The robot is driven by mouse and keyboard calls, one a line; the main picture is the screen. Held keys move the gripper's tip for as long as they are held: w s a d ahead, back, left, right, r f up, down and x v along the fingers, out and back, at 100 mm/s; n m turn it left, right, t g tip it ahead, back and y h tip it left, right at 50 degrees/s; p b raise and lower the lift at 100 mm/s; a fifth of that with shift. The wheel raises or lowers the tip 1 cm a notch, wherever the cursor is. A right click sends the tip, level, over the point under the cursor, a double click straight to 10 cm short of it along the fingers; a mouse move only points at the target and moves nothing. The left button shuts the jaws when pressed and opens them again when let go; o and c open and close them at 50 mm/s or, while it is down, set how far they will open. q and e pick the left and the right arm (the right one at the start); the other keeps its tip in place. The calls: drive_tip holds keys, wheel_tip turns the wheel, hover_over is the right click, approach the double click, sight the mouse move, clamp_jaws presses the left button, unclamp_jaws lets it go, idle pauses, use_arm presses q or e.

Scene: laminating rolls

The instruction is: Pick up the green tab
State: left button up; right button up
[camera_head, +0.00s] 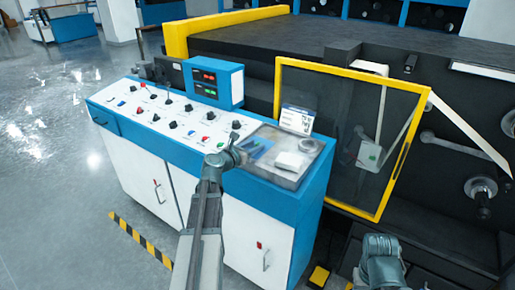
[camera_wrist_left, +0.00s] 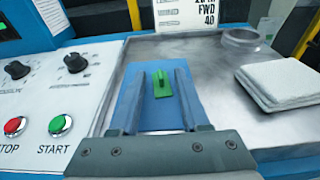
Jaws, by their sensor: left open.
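The green tab (camera_wrist_left: 162,84) is a small green piece with a raised grip, lying on a blue sheet (camera_wrist_left: 152,118) in the grey tray of the console. My left gripper (camera_wrist_left: 162,76) is open, and in the left wrist view the tab shows between its two fingers, with gaps on both sides. Whether the fingertips are at the tab's height I cannot tell. In the head view my left gripper (camera_head: 238,152) is over the left side of the tray (camera_head: 290,178); the tab is not clear there. My right arm's end (camera_head: 383,264) shows at the bottom; its fingers cannot be made out.
A stack of white pads (camera_wrist_left: 284,80) and a clear round dish (camera_wrist_left: 244,38) are right of the blue sheet. A white sign (camera_head: 297,120) stands at the tray's back. Red and green buttons (camera_wrist_left: 60,125) are at left. A yellow-framed window (camera_head: 280,90) stands behind.

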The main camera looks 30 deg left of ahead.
use_arm(q)
clamp_jaws()
drive_tip(key=shift+r, duration=0.2)
use_arm(e)
drive_tip(key=shift+r, duration=0.2)
